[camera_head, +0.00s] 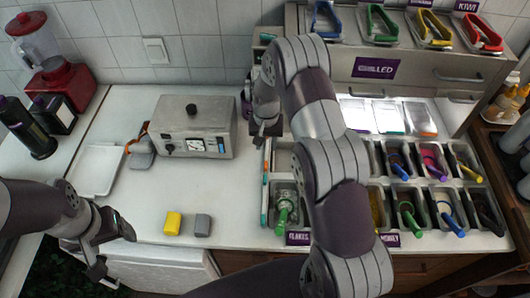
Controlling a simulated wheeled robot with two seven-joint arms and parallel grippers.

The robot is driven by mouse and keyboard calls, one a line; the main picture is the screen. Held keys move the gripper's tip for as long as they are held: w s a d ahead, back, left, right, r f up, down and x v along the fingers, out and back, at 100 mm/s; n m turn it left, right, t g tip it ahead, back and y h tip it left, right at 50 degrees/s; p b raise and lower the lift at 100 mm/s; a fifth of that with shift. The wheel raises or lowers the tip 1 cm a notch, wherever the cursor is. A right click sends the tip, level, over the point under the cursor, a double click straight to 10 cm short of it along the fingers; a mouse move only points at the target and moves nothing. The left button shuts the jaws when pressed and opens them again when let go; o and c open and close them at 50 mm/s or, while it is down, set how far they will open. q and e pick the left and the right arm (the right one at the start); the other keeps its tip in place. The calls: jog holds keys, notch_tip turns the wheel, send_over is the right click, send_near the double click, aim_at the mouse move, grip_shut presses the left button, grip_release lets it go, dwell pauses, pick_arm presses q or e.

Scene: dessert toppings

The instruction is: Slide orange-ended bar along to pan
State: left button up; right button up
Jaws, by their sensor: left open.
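A thin upright bar (266,170) with an orange part stands along the left side of the toppings rack; my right gripper partly overlaps the area above it. A teal-coloured piece (264,220) lies below it in line. My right gripper (264,132) points down just above the bar's upper end; whether it touches the bar or is shut is too small to tell. My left gripper (115,248) is open and empty at the lower left, by the counter's front edge. A white shallow pan or tray (92,184) lies on the left of the counter; I cannot tell if it is the task's pan.
A grey box appliance (222,142) stands at the back. A yellow block (172,223) and a grey block (202,225) lie near the front edge. A grey item with an orange strap (142,155) lies beside the tray. Toppings bins (405,212) fill the right.

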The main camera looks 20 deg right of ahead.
aim_at(266, 164)
notch_tip(266, 164, down, 10)
jog(key=p, duration=0.3)
jog(key=shift+w+a+r, duration=0.1)
jog(key=shift+r, duration=0.05)
jog(key=shift+f, duration=0.55)
jog(key=shift+c, duration=0.4)
grip_shut()
